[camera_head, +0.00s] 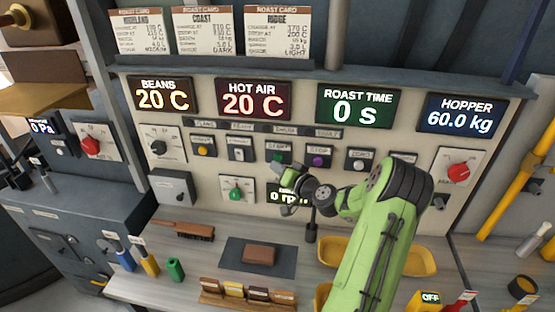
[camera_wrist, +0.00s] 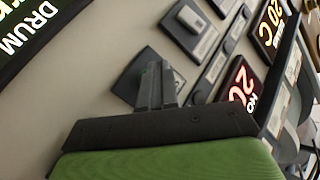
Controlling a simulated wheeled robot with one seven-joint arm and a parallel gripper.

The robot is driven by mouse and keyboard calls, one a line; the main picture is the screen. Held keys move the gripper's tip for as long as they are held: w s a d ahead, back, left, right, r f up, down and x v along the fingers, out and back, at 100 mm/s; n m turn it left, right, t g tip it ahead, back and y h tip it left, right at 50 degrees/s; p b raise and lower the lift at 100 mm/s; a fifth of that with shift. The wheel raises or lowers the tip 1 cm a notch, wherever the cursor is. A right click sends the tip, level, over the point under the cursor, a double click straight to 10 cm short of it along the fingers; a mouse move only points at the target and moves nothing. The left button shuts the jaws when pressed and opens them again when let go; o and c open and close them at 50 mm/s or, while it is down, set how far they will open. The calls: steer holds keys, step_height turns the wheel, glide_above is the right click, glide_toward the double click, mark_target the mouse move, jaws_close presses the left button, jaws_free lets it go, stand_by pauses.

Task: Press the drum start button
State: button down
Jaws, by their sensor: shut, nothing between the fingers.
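The start button (camera_head: 277,158) is on a plate labelled START, in the row of controls below the displays, left of the purple stop button (camera_head: 318,161). My gripper (camera_head: 296,172) is shut and empty, in front of the panel just below and right of the start button. In the wrist view the closed fingers (camera_wrist: 156,72) cover most of a dark button plate (camera_wrist: 128,82), and a trace of green shows beside the tips. I cannot tell whether they touch it. The drum rpm display (camera_head: 282,196) reads 0 and is partly hidden by my gripper.
A switch plate (camera_head: 240,150) and a yellow button (camera_head: 203,150) are to the left. The bench below holds a brush (camera_head: 188,230) and yellow trays (camera_head: 418,262).

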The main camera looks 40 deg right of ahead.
steer(key=shift+w+d, duration=0.1)
steer(key=shift+d, duration=0.05)
stand_by(0.4)
steer(key=shift+w+d, duration=0.15)
steer(key=shift+d, duration=0.05)
steer(key=shift+w+d, duration=0.25)
steer(key=shift+d, duration=0.1)
stand_by(0.7)
steer(key=shift+b, duration=0.35)
steer(key=shift+s+a+b, duration=0.5)
steer(key=shift+a+b, duration=0.1)
steer(key=shift+a, duration=0.05)
